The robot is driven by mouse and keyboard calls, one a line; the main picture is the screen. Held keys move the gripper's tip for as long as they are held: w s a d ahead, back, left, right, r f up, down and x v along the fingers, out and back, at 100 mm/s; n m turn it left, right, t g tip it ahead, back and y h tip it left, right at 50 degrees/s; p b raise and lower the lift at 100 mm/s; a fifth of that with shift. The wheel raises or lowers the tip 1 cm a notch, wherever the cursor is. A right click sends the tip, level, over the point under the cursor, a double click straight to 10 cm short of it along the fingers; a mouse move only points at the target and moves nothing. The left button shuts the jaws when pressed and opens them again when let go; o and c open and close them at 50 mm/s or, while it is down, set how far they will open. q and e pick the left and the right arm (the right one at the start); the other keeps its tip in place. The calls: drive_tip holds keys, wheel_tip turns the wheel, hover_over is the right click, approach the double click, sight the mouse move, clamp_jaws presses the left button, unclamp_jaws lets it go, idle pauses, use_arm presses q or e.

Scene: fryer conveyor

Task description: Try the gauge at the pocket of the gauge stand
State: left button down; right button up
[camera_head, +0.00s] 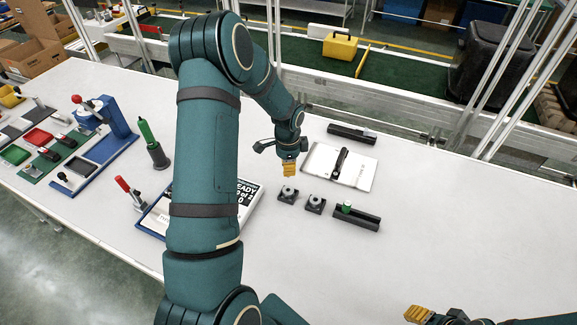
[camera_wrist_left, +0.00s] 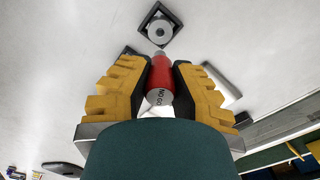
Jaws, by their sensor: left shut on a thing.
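My left gripper (camera_head: 290,170) hangs above the white table. In the left wrist view its yellow-padded fingers (camera_wrist_left: 160,95) are shut on a red gauge (camera_wrist_left: 161,72) whose grey near end is marked "NO GO". The gripper hides it in the head view. A small black block with a grey ring (camera_wrist_left: 159,29) lies just beyond the gauge. In the head view two such blocks (camera_head: 288,195) (camera_head: 315,204) sit below the gripper. A black stand (camera_head: 368,220) right of them holds a green piece (camera_head: 347,207). My right gripper (camera_head: 420,314) shows only partly at the bottom edge.
A white sheet (camera_head: 320,170) with a black item (camera_head: 341,163) and a black bar (camera_head: 352,134) lie behind. A green-handled tool (camera_head: 146,132), a red-handled clamp (camera_head: 130,191) and a blue fixture (camera_head: 119,117) stand left. The table's right side is clear.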

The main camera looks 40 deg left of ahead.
drive_tip(key=shift+f, duration=0.2)
use_arm(q)
drive_tip(key=shift+f+b, duration=2.55)
drive_tip(key=shift+f, duration=0.65)
use_arm(e)
drive_tip(key=shift+a+f, duration=0.1)
drive_tip(key=shift+f, duration=2.45)
use_arm(q)
drive_tip(key=shift+s+f+b, duration=0.1)
drive_tip(key=shift+f+b, duration=0.2)
drive_tip(key=shift+b, duration=0.15)
use_arm(e)
drive_tip(key=shift+f, duration=0.45)
